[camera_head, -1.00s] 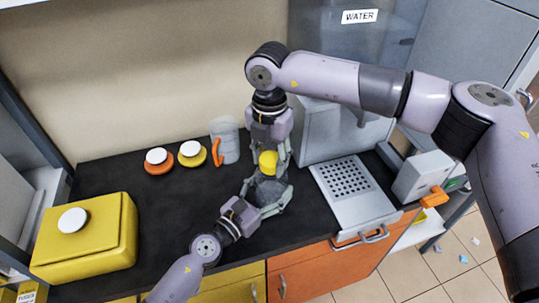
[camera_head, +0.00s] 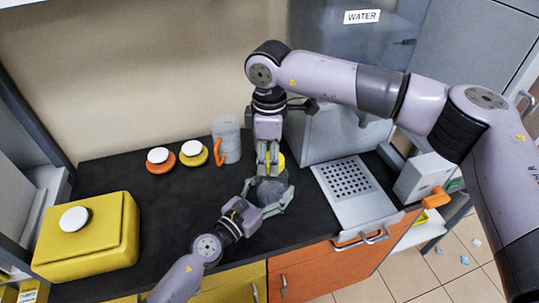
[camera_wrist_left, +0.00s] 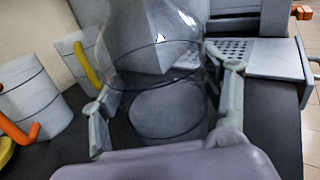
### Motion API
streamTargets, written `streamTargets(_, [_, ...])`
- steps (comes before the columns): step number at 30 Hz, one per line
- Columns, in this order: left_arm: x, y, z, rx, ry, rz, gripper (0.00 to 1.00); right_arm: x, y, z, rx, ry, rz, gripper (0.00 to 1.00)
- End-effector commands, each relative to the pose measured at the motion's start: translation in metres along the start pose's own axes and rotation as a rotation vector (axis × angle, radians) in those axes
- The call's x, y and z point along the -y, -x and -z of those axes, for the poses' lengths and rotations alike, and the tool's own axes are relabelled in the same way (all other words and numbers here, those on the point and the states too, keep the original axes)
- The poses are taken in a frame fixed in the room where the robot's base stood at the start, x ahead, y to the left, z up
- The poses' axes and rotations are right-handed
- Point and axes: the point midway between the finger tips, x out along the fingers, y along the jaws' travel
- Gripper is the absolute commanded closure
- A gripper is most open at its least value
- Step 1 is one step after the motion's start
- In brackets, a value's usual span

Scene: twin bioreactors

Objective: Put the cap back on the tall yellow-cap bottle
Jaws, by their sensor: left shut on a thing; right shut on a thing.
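The tall bottle is clear and grey and stands upright on the black worktop; its body (camera_head: 272,189) shows in the head view, and its sloping shoulder (camera_wrist_left: 155,55) in the left wrist view. My left gripper (camera_head: 267,196) is shut around the body, one finger on each side (camera_wrist_left: 163,108). The yellow cap (camera_head: 282,161) is at the bottle's top, mostly hidden behind the fingers of my right gripper (camera_head: 268,165), which points down from above and is shut on it. Whether the cap sits fully on the neck cannot be told. The wrist view cuts off the bottle's top.
A grey mug with an orange handle (camera_head: 226,140) stands behind left of the bottle, near orange (camera_head: 160,161) and yellow (camera_head: 193,154) round items with white tops. A yellow box (camera_head: 88,240) is at left. A perforated metal plate (camera_head: 352,192) lies right.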

Motion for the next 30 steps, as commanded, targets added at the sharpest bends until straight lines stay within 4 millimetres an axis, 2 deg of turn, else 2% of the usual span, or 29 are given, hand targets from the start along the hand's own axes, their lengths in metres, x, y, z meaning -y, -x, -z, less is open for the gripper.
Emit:
streamTargets(3, [0.000,0.000,0.000,-0.001,0.000,-0.001,1.00,-0.001,0.001,0.000,0.000,0.001,-0.002,0.73])
streamTargets(4, [0.000,0.000,0.000,-0.001,0.000,-0.001,1.00,-0.001,0.001,0.000,0.000,0.002,-0.002,0.57])
streamTargets(13, [0.000,0.000,0.001,-0.001,0.000,-0.001,1.00,0.000,0.001,0.000,0.000,0.003,-0.001,0.38])
streamTargets(23, [0.000,0.000,0.001,-0.001,0.000,0.000,1.00,0.000,0.002,0.000,0.000,0.004,-0.001,0.38])
streamTargets(30, [0.000,0.000,0.001,-0.001,0.000,0.000,1.00,-0.001,0.029,0.000,-0.001,0.004,-0.003,0.38])
